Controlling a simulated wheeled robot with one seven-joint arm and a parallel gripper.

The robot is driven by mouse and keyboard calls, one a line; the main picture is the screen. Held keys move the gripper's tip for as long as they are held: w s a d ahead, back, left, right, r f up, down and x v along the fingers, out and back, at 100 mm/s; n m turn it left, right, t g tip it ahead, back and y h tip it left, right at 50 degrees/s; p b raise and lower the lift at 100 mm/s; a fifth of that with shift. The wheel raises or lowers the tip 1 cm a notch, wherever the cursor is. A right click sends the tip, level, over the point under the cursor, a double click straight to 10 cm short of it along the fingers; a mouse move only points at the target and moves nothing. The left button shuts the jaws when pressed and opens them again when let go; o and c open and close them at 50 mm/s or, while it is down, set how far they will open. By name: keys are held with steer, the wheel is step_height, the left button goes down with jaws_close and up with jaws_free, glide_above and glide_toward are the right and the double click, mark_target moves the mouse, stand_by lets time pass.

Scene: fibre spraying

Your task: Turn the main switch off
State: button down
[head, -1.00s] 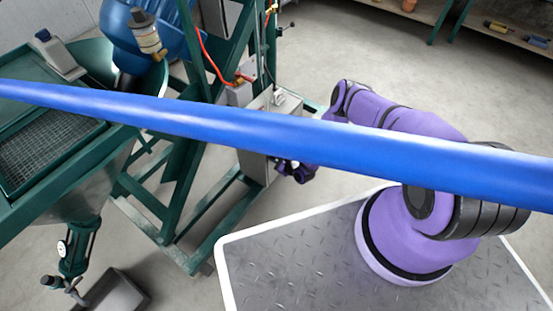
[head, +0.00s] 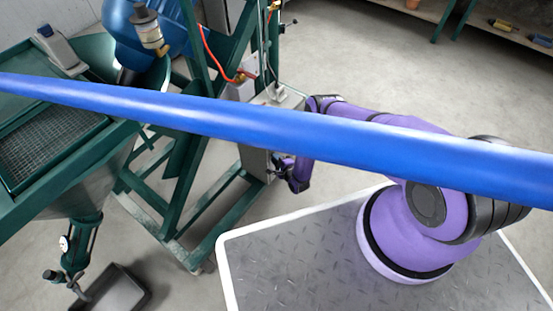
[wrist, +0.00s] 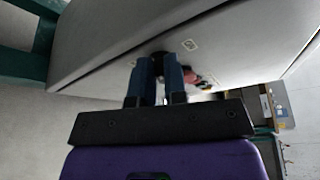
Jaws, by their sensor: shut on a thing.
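A grey control box (head: 256,163) is mounted on the green frame, partly hidden behind a blue hose in the head view. Its grey face (wrist: 110,68) fills much of the wrist view and appears strongly tilted there. My gripper (wrist: 159,62) is at this face, its two dark fingers closed around a small dark knob (wrist: 158,56), which looks like the main switch. The fingers hide most of the knob, so I cannot read its position. A small pale label (wrist: 189,45) is beside it. In the head view my gripper (head: 275,170) is small and dark against the box.
The blue hose (head: 200,118) crosses the whole head view. A red part (wrist: 191,76) shows just behind the right finger. The green frame (head: 180,195) stands left of the box, with a hopper and mesh tray (head: 45,150) further left. The floor behind my arm is clear.

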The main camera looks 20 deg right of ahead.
steer(key=shift+n, duration=0.3)
stand_by(0.4)
steer(key=c, duration=1.2)
jaws_free()
steer(key=shift+r, duration=0.1)
steer(key=shift+o, duration=0.2)
steer(key=v, duration=1)
steer(key=shift+s, duration=0.45)
